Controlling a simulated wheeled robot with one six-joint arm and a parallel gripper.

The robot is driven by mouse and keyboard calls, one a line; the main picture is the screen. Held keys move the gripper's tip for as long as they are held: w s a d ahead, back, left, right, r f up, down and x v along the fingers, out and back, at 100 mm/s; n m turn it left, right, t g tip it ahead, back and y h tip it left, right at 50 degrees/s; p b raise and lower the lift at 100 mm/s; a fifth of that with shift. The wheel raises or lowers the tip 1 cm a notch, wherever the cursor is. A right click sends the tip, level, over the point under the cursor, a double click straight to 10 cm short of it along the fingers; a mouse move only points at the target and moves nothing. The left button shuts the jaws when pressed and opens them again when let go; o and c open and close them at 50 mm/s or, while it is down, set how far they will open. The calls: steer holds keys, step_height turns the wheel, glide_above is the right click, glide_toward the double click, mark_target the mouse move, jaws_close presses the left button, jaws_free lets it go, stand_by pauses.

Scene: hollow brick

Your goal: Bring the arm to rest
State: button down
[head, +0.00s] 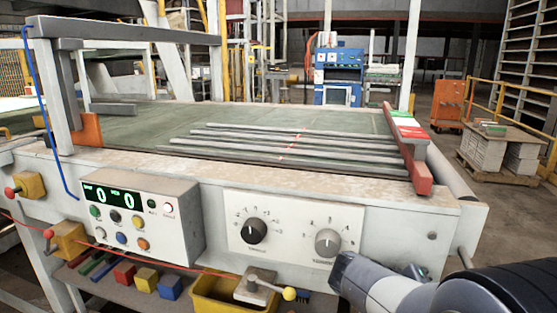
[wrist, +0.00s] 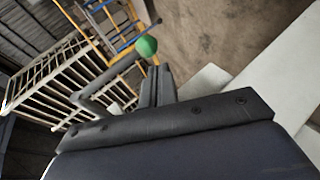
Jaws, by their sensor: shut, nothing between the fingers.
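My gripper (wrist: 157,80) shows in the wrist view, its two dark fingers close together and shut, with nothing between them. The dark gripper body fills the bottom of that view. My arm (head: 385,290) is at the bottom right of the head view, in front of the machine's front panel. The gripper's fingers are not visible in the head view.
A machine table (head: 330,182) with several long bars stands ahead.

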steer(key=w+a+r+m+t+y+p, duration=0.1)
steer(key=a+r+y+p, duration=0.3)
steer(key=p, duration=1.5)
step_height(320, 180, up, 4)
steer(key=m+t+y, duration=0.1)
steer(key=y, duration=0.4)
steer(key=shift+y, duration=0.4)
steer(key=shift+a, duration=0.1)
